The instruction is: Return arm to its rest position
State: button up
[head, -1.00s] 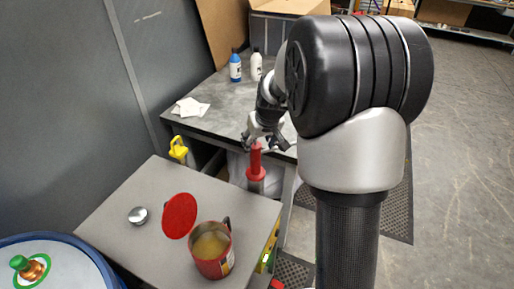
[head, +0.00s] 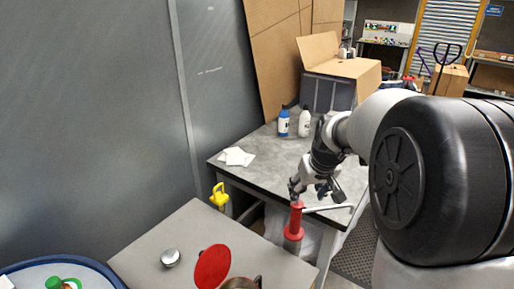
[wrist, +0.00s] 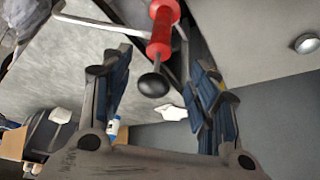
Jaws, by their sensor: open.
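My gripper (head: 316,194) hangs at the end of my arm near the front edge of the far grey table. In the head view it is just above and right of a red handle (head: 294,222). In the wrist view my gripper (wrist: 158,78) has its two fingers wide apart, with nothing clamped between them. The red handle (wrist: 162,28) shows beyond the fingers, with a black rounded end towards the camera. A gap between handle and fingers is hard to judge.
The far table (head: 265,165) bears a blue bottle (head: 284,123), a white bottle (head: 304,124) and white cloths (head: 236,156). The near table (head: 185,235) bears a red lid (head: 212,267) and a metal knob (head: 171,258). A yellow handle (head: 219,196) stands between them.

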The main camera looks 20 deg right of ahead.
jog(key=s+a+r, duration=0.6)
jog(key=s+a, duration=0.3)
jog(key=s, duration=0.2)
jog(key=s+a+f, duration=0.1)
jog(key=s+a, duration=0.2)
jog(key=s, duration=0.5)
jog(key=s+a+f+n, duration=0.1)
jog(key=s+a, duration=0.2)
jog(key=s, duration=0.6)
jog(key=shift+a+f+y, duration=0.15)
jog(key=shift+a+y, duration=0.15)
jog(key=shift+a, duration=0.1)
